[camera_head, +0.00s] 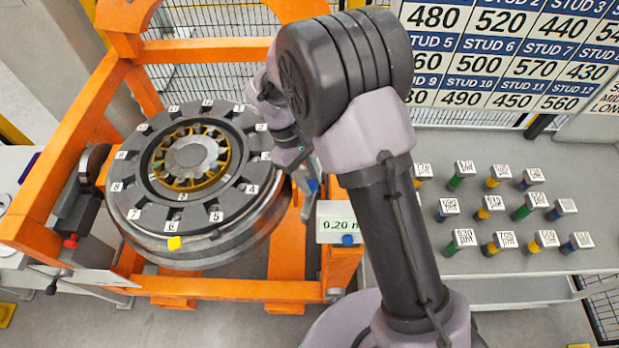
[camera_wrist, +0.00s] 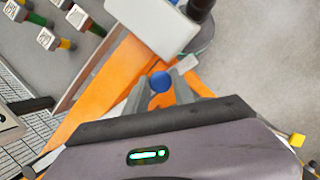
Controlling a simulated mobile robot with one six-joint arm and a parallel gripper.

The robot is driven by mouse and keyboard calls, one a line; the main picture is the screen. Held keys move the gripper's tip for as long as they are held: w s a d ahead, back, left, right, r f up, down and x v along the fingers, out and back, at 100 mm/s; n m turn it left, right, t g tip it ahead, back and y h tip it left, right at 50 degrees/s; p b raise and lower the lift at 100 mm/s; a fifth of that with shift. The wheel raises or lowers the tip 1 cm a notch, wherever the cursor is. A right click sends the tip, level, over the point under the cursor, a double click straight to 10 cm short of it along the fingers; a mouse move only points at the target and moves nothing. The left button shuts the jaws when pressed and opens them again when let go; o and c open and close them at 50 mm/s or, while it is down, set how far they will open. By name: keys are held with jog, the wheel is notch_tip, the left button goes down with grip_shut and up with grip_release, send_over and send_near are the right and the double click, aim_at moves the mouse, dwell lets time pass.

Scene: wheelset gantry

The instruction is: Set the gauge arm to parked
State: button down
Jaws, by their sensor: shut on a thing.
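My gripper (camera_wrist: 162,90) is shut on a blue knob (camera_wrist: 160,82), which sits between its two grey fingers in the wrist view. I take this knob to be the gauge arm's handle; most of the gauge arm is hidden. In the head view my gripper (camera_head: 310,195) is partly hidden by my own arm, at the right edge of the wheel (camera_head: 267,215). A white gauge readout (camera_head: 341,222) beside it shows 0.20, with the rest of the text cut off. A white box (camera_wrist: 155,25) is just beyond the fingers in the wrist view.
An orange gantry frame (camera_head: 213,288) surrounds the wheel, which has numbered positions and a yellow marker (camera_head: 174,243). A grey table (camera_head: 440,267) at right carries several labelled coloured studs. A board of stud numbers (camera_head: 500,55) stands behind. Grey floor is open at front left.

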jog(key=s+d+n+t, duration=0.1)
jog(key=d+n, duration=0.2)
jog(key=d, duration=0.6)
jog(key=shift+s+d+h+p, duration=0.15)
jog(key=shift+s+h+p, duration=0.05)
jog(key=shift+h+p, duration=0.1)
jog(key=c, duration=1.5)
grip_release()
jog(key=o, duration=0.4)
jog(key=shift+d, duration=0.35)
jog(key=p+v, duration=0.3)
jog(key=v, duration=1.4)
jog(key=shift+a+r, duration=0.1)
jog(key=shift+r, duration=0.15)
